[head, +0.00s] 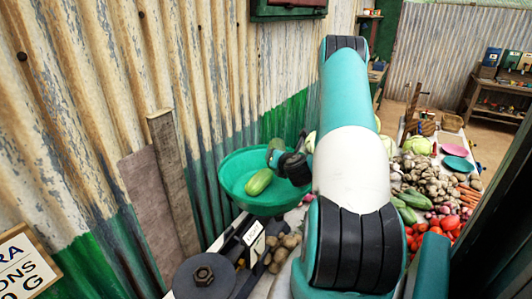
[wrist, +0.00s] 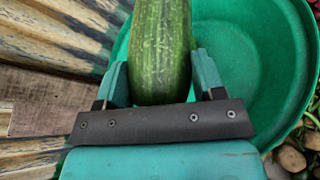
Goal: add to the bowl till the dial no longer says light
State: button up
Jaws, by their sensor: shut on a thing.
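The green bowl (head: 232,168) sits on the balance at the centre of the head view and fills the right of the wrist view (wrist: 270,70). My gripper (head: 279,158) is over the bowl, shut on a green cucumber (wrist: 160,55), which runs out of the top of the wrist view. In the head view, green vegetable shows at the gripper's far side and a paler length (head: 258,182) on its near side, inside the bowl. I cannot tell whether these are one piece. No readable dial face shows.
A dark round disc with a bolt (head: 205,275) and a small white label (head: 253,232) are in front of the bowl. Potatoes (head: 283,250) lie beside it. Vegetables, including tomatoes (head: 415,237) and carrots (head: 470,193), cover the stall to the right. A corrugated wall (head: 120,90) stands close left.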

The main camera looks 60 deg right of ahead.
jog(key=shift+w, duration=0.1)
notch_tip(320, 180, down, 12)
jog(key=b, duration=1.2)
jog(key=shift+f, duration=0.2)
jog(key=shift+s+a+f+b, duration=0.1)
jog(key=shift+s+f+b, duration=0.15)
jog(key=shift+f+b, duration=0.25)
jog(key=o, duration=1.1)
jog(key=shift+w+f, duration=0.1)
jog(key=shift+w, duration=0.05)
jog(key=shift+o, duration=0.2)
jog(key=shift+r, duration=0.25)
